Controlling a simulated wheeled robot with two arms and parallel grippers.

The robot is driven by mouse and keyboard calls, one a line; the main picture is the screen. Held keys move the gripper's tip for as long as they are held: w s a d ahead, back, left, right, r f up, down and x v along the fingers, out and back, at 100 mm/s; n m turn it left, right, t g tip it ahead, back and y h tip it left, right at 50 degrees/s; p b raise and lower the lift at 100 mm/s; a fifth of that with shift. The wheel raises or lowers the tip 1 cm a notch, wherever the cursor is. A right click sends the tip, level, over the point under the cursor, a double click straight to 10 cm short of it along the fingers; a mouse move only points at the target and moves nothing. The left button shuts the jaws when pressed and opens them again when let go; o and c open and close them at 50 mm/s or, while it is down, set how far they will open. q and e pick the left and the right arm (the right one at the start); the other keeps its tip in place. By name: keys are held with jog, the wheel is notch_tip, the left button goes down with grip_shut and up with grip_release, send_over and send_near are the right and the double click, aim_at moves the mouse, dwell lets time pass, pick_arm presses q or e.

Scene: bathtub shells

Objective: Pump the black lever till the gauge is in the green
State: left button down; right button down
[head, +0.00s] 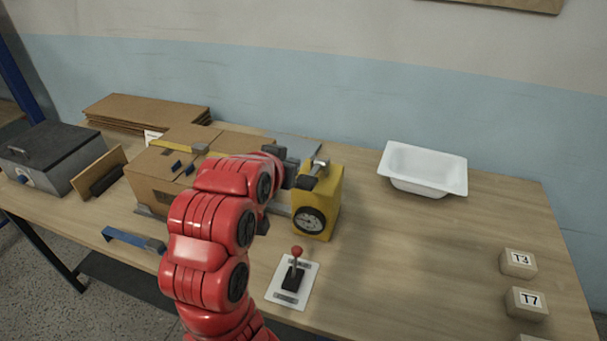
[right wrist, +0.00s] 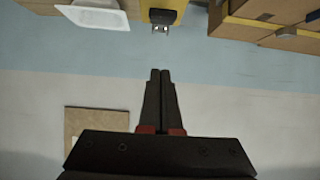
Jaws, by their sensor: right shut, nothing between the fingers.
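The yellow pump box (head: 330,211) stands mid-table, with a round gauge (head: 309,220) on its front; its needle is too small to read. A dark lever (head: 307,183) with a silver part juts from its top.
A small stick with a red knob (head: 297,252) stands on a white plate in front. A white tub (head: 424,169) is at right, with labelled blocks (head: 519,263) near the right edge. Cardboard boxes (head: 160,190) and a grey case (head: 50,155) fill the left.

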jog(key=shift+w, duration=0.1)
jog(key=p, duration=0.4)
send_over(303, 182)
jog(key=f, duration=0.4)
jog(key=shift+w+d, duration=0.1)
jog(key=shift+d, duration=0.15)
jog(key=f+p, duration=0.1)
jog(key=f, duration=0.1)
jog(key=f+p, duration=0.1)
jog(key=f, duration=0.1)
jog(key=shift+a+f, duration=0.2)
jog(key=shift+f, duration=0.2)
